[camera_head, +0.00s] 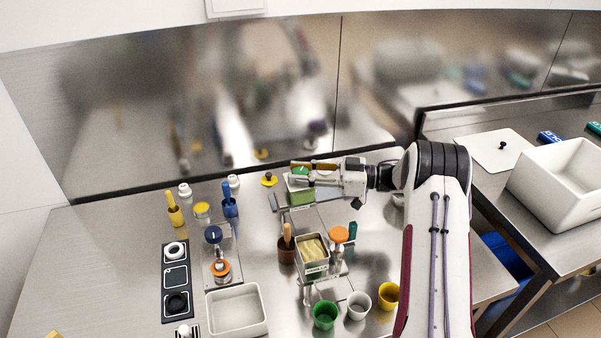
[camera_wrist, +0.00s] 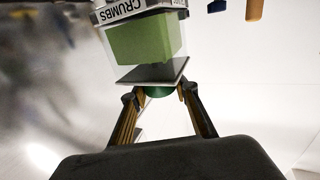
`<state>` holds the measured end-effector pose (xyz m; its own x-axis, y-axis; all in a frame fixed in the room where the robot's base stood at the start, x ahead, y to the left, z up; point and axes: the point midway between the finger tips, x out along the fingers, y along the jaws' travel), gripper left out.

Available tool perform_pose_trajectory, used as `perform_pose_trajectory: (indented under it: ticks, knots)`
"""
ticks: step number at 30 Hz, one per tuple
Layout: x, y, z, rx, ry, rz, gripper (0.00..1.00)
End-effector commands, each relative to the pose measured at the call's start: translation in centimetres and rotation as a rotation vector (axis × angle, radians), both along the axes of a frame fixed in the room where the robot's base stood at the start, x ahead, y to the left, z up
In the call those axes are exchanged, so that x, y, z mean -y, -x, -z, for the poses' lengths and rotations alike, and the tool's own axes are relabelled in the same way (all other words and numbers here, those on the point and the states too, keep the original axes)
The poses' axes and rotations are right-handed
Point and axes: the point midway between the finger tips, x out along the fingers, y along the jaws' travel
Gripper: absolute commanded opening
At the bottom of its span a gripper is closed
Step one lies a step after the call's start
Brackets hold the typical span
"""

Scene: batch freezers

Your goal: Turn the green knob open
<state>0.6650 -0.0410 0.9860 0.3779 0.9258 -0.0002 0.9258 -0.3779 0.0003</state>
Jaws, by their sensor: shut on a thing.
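The green knob (camera_wrist: 159,92) shows between my fingertips in the wrist view, partly hidden under a dark plate. It also shows in the head view (camera_head: 299,171) as a small green patch between the fingers. My gripper (camera_head: 303,174) reaches in from the right and is shut on the knob; its two fingers also show in the wrist view (camera_wrist: 160,97). The knob sits by a clear container (camera_wrist: 150,45) with a green block inside and a label reading CRUMBS. The container (camera_head: 298,194) stands at the back of the counter.
A similar container (camera_head: 313,251) with pale contents and an orange knob (camera_head: 339,234) stands in front. Green, white and yellow cups (camera_head: 388,295) line the front. A white tray (camera_head: 237,311) and a blue-handled tool (camera_head: 230,201) are left. A white bin (camera_head: 565,182) is far right.

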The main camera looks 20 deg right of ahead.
Motion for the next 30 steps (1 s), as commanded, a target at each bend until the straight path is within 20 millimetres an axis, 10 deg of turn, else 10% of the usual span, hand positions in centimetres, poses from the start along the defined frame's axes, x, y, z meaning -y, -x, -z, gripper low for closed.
perform_pose_trajectory:
  ticks: [30]
  knots:
    - [0.01, -0.01, 0.04, 0.001, 0.000, -0.253, 0.08]
